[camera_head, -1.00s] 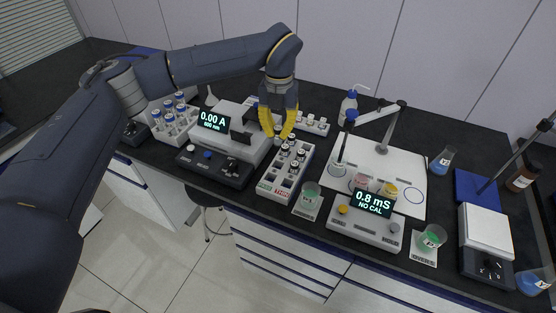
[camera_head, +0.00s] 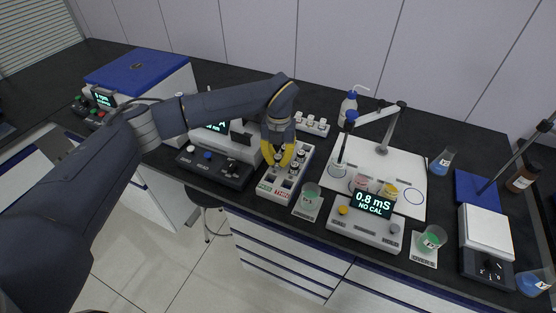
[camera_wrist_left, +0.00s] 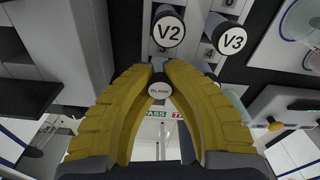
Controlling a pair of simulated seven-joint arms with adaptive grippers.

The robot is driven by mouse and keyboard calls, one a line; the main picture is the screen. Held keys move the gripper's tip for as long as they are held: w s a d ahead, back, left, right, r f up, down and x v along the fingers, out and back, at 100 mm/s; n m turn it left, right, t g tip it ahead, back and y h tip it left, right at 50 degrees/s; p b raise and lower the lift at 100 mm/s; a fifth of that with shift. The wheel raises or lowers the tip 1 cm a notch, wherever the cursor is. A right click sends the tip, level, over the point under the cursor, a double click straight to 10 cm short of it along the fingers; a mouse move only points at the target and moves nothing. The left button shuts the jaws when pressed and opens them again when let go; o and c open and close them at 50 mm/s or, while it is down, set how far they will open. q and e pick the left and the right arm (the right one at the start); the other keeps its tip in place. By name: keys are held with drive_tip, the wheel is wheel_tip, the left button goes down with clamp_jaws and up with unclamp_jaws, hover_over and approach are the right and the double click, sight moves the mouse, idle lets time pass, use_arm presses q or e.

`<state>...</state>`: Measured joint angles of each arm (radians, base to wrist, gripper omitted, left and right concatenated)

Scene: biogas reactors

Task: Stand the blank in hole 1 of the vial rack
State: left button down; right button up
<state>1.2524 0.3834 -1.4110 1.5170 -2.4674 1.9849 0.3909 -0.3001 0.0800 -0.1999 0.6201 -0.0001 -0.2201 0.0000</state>
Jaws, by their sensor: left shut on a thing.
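My left gripper (camera_head: 278,160) is over the left side of the white vial rack (camera_head: 273,190). It is shut on the blank (camera_wrist_left: 159,90), whose white cap reads "BLANK" between the yellow fingers in the wrist view. The blank's lower part is hidden, so I cannot tell whether it is in a hole or above it. Vials V2 (camera_wrist_left: 168,31) and V3 (camera_wrist_left: 231,38) stand in the rack just beyond the fingers. Empty holes show near the rack's front, by the green and red labels. Hole 1 cannot be singled out. My right gripper is not in view.
The photometer (camera_head: 240,146) stands close on the rack's left, with a dark control box (camera_head: 205,165) in front. A beaker of green liquid (camera_head: 311,191) and the conductivity meter (camera_head: 366,224) are on the right. A white tray of small cups (camera_head: 312,125) lies behind.

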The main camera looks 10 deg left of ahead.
sight(278, 155)
use_arm(q)
drive_tip(key=shift+f, duration=0.3)
drive_tip(key=c, duration=1.5)
unclamp_jaws()
drive_tip(key=shift+f, duration=0.15)
drive_tip(key=r, duration=1.2)
drive_tip(key=shift+w+r, duration=0.15)
drive_tip(key=shift+w, duration=0.2)
